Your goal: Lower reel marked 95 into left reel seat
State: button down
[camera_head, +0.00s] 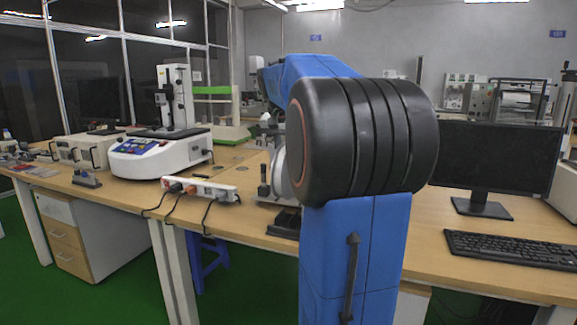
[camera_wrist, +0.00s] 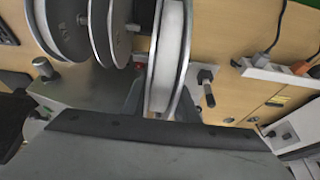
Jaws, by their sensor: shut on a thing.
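In the wrist view a reel with a white core between grey metal flanges (camera_wrist: 168,55) stands on edge at my gripper (camera_wrist: 158,108). My gripper's dark fingers are shut on its lower part. No mark 95 can be read. Another reel with grey flanges (camera_wrist: 116,35) stands close to its left. A grey metal fixture plate (camera_wrist: 90,88) lies below, with a knobbed post (camera_wrist: 45,70) at left and a dark bolt (camera_wrist: 207,85) at right. The seats themselves cannot be made out. In the head view my arm hides my gripper; only a grey reel edge (camera_head: 279,172) shows beside it.
A white power strip (camera_head: 203,188) with cables lies on the wooden bench (camera_head: 235,225) left of the fixture. A white test machine (camera_head: 160,152) stands farther left. A monitor (camera_head: 496,158) and keyboard (camera_head: 510,249) occupy the right side.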

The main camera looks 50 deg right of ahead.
dwell(0.3)
jog(key=shift+f, duration=2.75)
